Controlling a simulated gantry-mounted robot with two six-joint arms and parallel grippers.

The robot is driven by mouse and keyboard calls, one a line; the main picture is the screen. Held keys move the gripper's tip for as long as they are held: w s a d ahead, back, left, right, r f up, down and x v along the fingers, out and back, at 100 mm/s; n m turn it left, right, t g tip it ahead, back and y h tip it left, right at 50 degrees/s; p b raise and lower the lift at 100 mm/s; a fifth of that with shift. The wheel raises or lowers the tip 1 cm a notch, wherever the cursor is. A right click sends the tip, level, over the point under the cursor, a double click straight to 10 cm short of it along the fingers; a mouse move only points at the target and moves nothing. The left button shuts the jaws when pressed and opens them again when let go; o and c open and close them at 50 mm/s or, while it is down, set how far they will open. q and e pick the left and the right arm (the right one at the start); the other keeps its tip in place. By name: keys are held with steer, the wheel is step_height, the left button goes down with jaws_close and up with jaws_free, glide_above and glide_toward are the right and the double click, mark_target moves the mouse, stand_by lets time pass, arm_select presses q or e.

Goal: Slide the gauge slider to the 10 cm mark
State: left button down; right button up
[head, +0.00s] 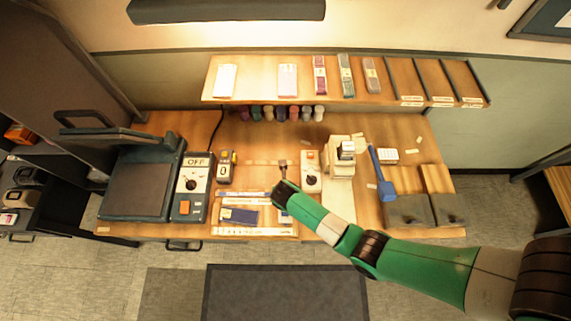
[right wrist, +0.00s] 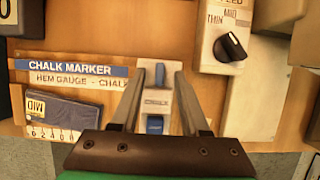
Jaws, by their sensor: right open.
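A white ruler strip (right wrist: 50,133) with printed numbers runs along the lower left in the right wrist view, and it also shows in the head view (head: 255,232). A dark blue block (right wrist: 82,114) with a yellow MID label lies just above it. My right gripper (right wrist: 160,75) is open, its fingers on either side of a pale upright piece (right wrist: 157,102) marked CHALK with blue parts. I cannot tell whether this piece is the gauge slider, or whether the fingers touch it. My palm hides the strip's right part in the wrist view. My left gripper is out of view.
A CHALK MARKER, HEM GAUGE label (right wrist: 70,70) lies left of the fingers. A white dial box (right wrist: 228,40) stands close on their right. In the head view, a press (head: 135,185) and an OFF switch box (head: 193,185) stand left, and a blue-handled tool (head: 382,178) right.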

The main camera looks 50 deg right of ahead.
steer(key=shift+w+d+f, duration=0.15)
steer(key=shift+f, duration=0.4)
jaws_close()
steer(key=shift+r, duration=0.1)
stand_by(0.9)
